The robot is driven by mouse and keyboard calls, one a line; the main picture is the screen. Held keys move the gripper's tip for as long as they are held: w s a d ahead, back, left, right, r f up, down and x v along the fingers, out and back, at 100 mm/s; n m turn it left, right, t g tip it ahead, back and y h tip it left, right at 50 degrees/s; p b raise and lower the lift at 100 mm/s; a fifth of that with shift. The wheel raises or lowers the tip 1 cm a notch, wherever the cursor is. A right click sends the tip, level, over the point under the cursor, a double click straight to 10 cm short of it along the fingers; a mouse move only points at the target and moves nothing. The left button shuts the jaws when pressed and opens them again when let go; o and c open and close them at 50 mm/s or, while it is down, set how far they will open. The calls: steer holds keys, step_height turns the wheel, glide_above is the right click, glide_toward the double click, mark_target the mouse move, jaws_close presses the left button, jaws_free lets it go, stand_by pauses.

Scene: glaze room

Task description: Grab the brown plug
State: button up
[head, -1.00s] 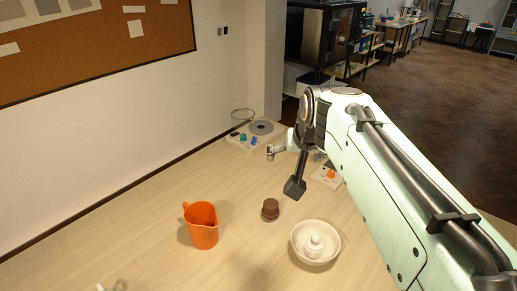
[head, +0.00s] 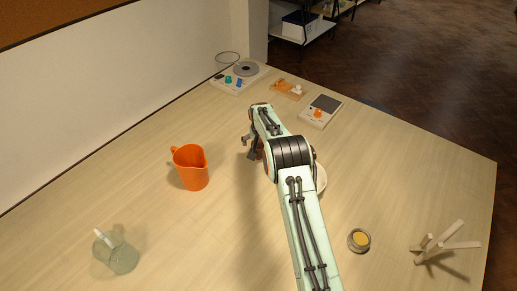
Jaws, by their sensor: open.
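The brown plug (head: 260,150) is almost wholly hidden behind my arm in the head view; only a small brown patch shows beside my gripper. My gripper (head: 250,153) is small and partly hidden in this view. It points down at the table right by the plug, with its jaws open. I cannot tell whether the fingers are around the plug or only beside it.
An orange jug (head: 190,168) stands left of my gripper. A white bowl (head: 321,178) is mostly hidden behind my arm. A yellow-filled tin (head: 359,240), a wooden rack (head: 440,245) and a greenish pot (head: 117,254) stand nearer. Small devices (head: 320,110) line the far edge.

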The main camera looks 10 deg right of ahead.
steer(key=shift+x, duration=0.8)
steer(key=c, duration=1.3)
steer(key=shift+r, duration=0.1)
